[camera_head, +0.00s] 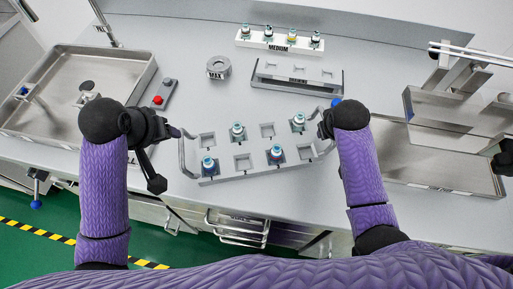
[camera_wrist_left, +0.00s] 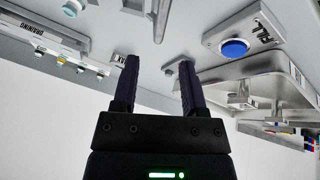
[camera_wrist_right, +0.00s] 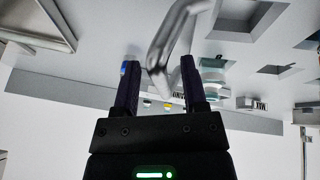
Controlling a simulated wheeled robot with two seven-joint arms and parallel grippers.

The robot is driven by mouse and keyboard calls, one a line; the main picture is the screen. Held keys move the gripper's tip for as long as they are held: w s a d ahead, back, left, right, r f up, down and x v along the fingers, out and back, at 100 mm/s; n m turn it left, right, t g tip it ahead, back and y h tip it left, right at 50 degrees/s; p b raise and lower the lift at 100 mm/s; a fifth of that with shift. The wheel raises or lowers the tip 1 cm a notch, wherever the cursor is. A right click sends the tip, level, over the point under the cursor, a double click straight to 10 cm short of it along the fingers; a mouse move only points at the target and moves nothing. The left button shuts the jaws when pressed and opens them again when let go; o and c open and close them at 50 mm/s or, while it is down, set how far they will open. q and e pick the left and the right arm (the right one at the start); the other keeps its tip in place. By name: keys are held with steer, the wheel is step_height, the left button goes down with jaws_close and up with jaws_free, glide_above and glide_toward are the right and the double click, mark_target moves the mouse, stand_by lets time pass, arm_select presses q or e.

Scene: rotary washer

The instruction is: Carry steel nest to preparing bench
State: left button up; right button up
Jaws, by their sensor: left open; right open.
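The steel nest (camera_head: 222,154) stands on the grey bench (camera_head: 215,205) in the middle of the head view. It is a metal tray with square wells, several holding teal- or blue-capped vials (camera_head: 276,153) and others empty. A bent bar handle sticks out at each end. My left gripper (camera_head: 177,132) is open at the nest's left handle (camera_head: 183,158); in the left wrist view the handle bar (camera_wrist_left: 161,18) lies ahead of the fingertips. My right gripper (camera_head: 323,123) is open at the right handle; in the right wrist view the bar (camera_wrist_right: 163,48) reaches between the fingers.
Behind the nest are a steel rack (camera_head: 297,82), a round piece (camera_head: 218,67) and a white MEDIUM rack (camera_head: 280,40) with vials. A sink (camera_head: 75,58) and red-button box (camera_head: 163,95) are left. A steel basin (camera_head: 440,165) and raised metal fixture (camera_head: 440,110) are right.

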steer(key=shift+s+r, duration=0.1)
steer(key=shift+r, duration=0.2)
arm_select(q)
steer(key=shift+s+r, duration=0.3)
steer(key=shift+r, duration=0.25)
arm_select(e)
steer(key=v, duration=1.1)
steer(key=shift+r, duration=0.15)
steer(key=shift+s, duration=0.1)
